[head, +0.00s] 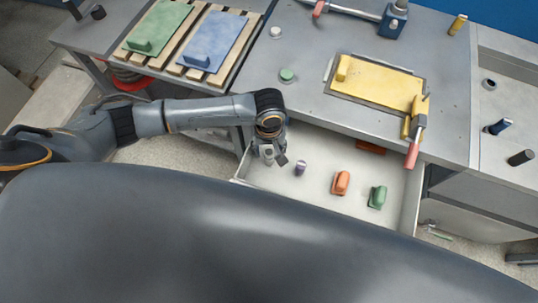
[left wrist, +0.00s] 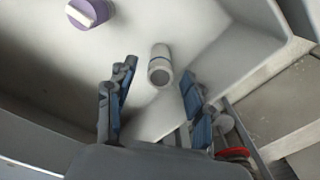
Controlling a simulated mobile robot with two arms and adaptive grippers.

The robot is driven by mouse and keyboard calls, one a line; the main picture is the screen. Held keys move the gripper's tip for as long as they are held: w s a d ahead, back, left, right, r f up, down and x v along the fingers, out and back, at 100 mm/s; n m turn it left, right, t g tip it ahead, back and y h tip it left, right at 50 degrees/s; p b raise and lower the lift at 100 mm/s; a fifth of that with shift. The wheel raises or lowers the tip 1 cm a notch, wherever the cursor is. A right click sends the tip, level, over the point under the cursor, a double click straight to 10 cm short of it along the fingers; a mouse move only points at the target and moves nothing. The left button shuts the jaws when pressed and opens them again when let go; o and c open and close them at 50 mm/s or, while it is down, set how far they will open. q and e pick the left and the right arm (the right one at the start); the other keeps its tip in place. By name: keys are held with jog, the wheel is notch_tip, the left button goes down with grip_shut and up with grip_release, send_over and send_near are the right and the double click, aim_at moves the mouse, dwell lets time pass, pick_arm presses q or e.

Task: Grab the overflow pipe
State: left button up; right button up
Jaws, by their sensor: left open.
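A short pale grey pipe (left wrist: 160,65), open at the end facing the camera, is in the white drawer in the left wrist view. It looks like the overflow pipe. My left gripper (head: 270,158) is over the left end of the open drawer (head: 320,200) in the head view. In the left wrist view its two fingers (left wrist: 155,95) are spread apart, with the pipe ahead between them and nothing held. I cannot make out the pipe in the head view, where the gripper seems to hide it. My right gripper is not in view.
A purple piece (head: 300,168), an orange block (head: 341,183) and a green block (head: 378,196) lie in the drawer right of the gripper. The drawer walls and the grey table (head: 300,95) edge are close. A yellow panel (head: 378,90) lies on the table.

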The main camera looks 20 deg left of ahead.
pick_arm(q)
notch_tip(320, 180, down, 4)
jog(key=shift+w+a+f, duration=0.1)
jog(key=shift+f, duration=0.1)
grip_shut()
jog(key=shift+r, duration=0.1)
